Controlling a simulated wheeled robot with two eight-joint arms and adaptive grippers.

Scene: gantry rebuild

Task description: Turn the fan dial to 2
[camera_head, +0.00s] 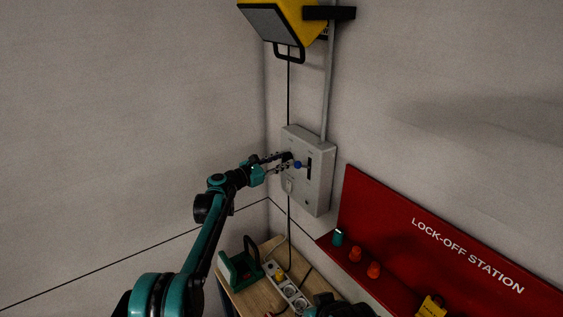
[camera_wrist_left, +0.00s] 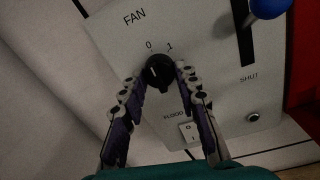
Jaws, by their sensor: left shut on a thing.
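The fan dial (camera_wrist_left: 157,72) is a round black knob with a pale pointer line, on a grey control box (camera_head: 318,200). In the left wrist view the marks 0 and 1 show above it, and the pointer line looks turned toward 0. A 2 mark is not visible. My left gripper (camera_wrist_left: 158,78) has a finger on each side of the dial and is shut on it. In the head view the left gripper (camera_head: 283,162) reaches the box from the left and partly hides the dial. My right gripper is not clearly in view.
A blue-knobbed lever (camera_head: 298,164) in a slot and a white rocker switch (camera_wrist_left: 188,132) sit near the dial. A yellow floodlight (camera_head: 285,20) hangs above. Below are a wooden bench (camera_head: 237,298), a power strip (camera_head: 290,290) and a red lock-off board (camera_head: 440,240).

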